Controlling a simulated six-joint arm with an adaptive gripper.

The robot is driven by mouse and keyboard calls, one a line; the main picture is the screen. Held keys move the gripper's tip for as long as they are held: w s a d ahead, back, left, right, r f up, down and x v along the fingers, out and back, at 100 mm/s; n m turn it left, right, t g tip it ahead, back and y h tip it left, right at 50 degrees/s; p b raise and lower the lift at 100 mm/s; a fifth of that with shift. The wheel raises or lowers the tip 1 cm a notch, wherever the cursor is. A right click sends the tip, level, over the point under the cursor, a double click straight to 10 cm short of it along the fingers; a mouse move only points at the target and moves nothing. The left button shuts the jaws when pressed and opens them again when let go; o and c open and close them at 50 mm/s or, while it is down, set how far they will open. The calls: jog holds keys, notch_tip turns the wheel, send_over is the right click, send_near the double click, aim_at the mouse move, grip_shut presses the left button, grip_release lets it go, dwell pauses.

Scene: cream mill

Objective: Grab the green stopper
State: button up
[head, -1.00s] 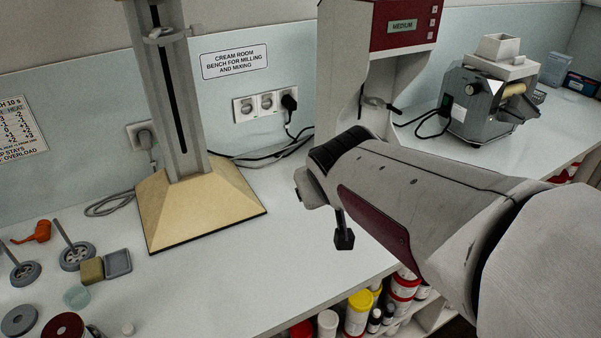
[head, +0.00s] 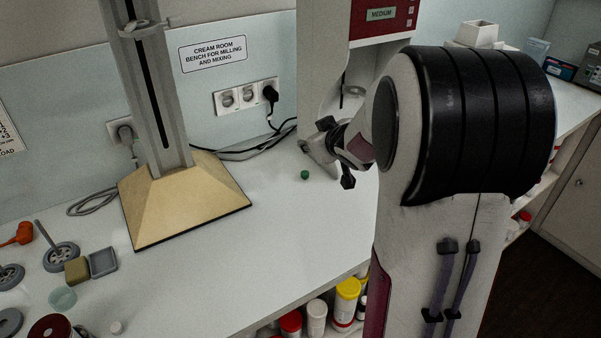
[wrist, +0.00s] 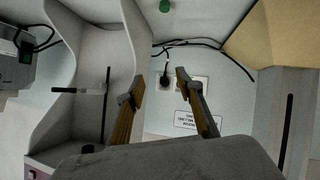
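The green stopper (head: 304,175) is a small green piece on the white bench, near the foot of the tall machine at the back. It also shows at the top edge of the wrist view (wrist: 165,6). My gripper (wrist: 160,84) is open, with its two fingers apart and nothing between them. The stopper lies beyond the fingertips in the wrist view, and they do not touch it. In the head view my gripper is just right of the stopper, partly hidden by my own arm.
A stand with a wide cream base (head: 185,205) is left of the stopper. The machine with the red panel (head: 380,20) rises behind my gripper. Black cables (head: 245,152) run along the wall.

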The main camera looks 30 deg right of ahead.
jog(key=w+d+f+n+y, duration=0.1)
jog(key=w+d+f+y, duration=0.15)
jog(key=f, duration=0.45)
jog(key=t+y, duration=0.1)
jog(key=y, duration=0.2)
send_near(306, 173)
jog(key=shift+w+a+r+n, duration=0.15)
jog(key=shift+w+n, duration=0.15)
jog(key=shift+w, duration=0.4)
jog(key=shift+s+f, duration=0.2)
jog(key=shift+f, duration=0.3)
jog(key=shift+x, duration=1.25)
jog(key=shift+x, duration=2.65)
